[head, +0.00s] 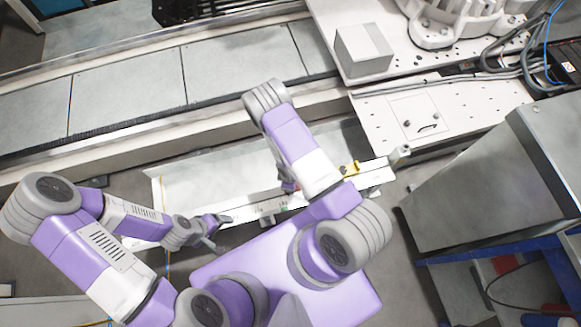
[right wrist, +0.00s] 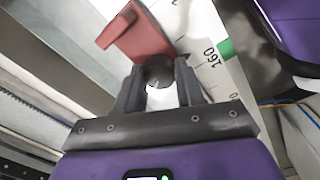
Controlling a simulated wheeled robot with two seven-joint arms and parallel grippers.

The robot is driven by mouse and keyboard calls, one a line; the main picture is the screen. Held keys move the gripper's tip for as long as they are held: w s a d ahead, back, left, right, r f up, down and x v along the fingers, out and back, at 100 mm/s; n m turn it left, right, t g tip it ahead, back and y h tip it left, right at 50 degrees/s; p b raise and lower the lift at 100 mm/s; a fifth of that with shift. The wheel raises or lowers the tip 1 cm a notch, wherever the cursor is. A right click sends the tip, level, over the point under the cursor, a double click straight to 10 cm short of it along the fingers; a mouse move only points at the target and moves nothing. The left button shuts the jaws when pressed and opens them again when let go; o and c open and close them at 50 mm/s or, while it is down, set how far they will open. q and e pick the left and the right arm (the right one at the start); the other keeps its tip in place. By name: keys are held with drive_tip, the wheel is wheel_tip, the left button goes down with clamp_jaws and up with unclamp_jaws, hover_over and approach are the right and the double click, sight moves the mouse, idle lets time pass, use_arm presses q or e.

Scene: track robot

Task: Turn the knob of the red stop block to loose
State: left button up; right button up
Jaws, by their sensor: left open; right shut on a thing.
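The red stop block (right wrist: 138,38) shows in the right wrist view on a white rail with a printed scale reading 160. My right gripper (right wrist: 159,84) has its fingers on both sides of the block's dark round knob (right wrist: 158,74), shut on it. The knob's marking, if any, cannot be read. In the head view the red block and right gripper are mostly hidden behind my right arm. My left gripper (head: 218,224) is open and empty, near the left part of the white rail (head: 376,178).
A yellow block (head: 350,168) stands on the rail to the right. A green piece (right wrist: 226,49) sits beside the scale. A conveyor (head: 128,85) runs behind. A grey cabinet (head: 480,190) stands at the right, a grey box (head: 364,50) at the back.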

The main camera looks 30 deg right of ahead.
drive_tip(key=shift+s, duration=0.1)
idle(0.4)
drive_tip(key=o, duration=1)
drive_tip(key=shift+o, duration=0.2)
wheel_tip(320, 180, up, 8)
drive_tip(key=p, duration=0.2)
drive_tip(key=shift+s+a+f+p, duration=0.1)
drive_tip(key=shift+f+p, duration=0.1)
drive_tip(key=shift+p, duration=0.2)
